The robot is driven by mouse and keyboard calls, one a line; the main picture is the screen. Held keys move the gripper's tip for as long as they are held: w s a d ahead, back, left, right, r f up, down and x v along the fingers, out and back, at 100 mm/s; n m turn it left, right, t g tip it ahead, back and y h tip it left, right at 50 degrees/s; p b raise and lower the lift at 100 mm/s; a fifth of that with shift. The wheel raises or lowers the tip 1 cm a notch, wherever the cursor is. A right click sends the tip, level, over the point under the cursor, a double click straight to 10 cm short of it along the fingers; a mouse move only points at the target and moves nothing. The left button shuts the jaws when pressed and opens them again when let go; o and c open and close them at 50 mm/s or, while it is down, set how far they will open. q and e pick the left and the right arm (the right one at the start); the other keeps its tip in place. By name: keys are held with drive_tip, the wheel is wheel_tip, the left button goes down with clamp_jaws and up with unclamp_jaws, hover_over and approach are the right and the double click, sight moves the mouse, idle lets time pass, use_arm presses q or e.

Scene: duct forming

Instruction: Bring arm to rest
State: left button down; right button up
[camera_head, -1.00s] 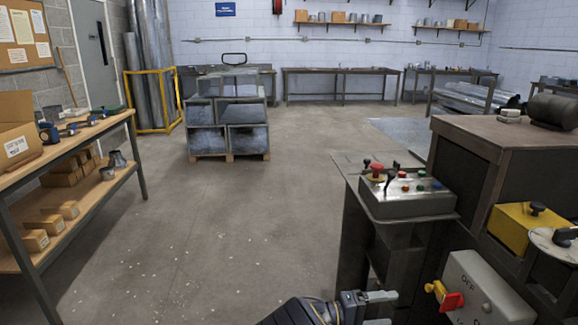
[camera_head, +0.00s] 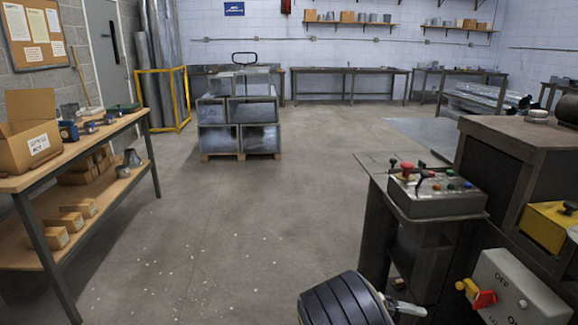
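My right arm shows at the bottom edge, right of centre, as a dark ribbed link. Beside it is a small part of my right gripper (camera_head: 408,309), with one pale metal finger pointing right. The rest of the gripper is hidden by the link or cut off by the frame, so its opening cannot be seen. The finger is low in front of the machine stand and left of the grey switch box. I see nothing held. My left gripper is not in view.
The control box (camera_head: 436,194) with a red mushroom button and levers stands above the gripper. The grey switch box (camera_head: 512,290) with a red-yellow handle is close on the right. A wooden shelf bench (camera_head: 100,133) stands left. The middle floor is clear.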

drive_tip(key=s+d+m+g+y, duration=0.2)
drive_tip(key=s+y, duration=0.8)
drive_tip(key=s, duration=0.1)
drive_tip(key=s+a+r+t+y, duration=0.4)
drive_tip(key=s+r, duration=0.1)
drive_tip(key=s, duration=0.2)
drive_tip(key=s+a+r+t+y, duration=0.4)
drive_tip(key=s+t+y, duration=0.1)
drive_tip(key=s, duration=0.3)
wheel_tip(320, 180, up, 15)
drive_tip(key=p, duration=1.4)
drive_tip(key=shift+w+f+p, duration=0.15)
drive_tip(key=shift+w+p, duration=0.15)
drive_tip(key=shift+p, duration=0.05)
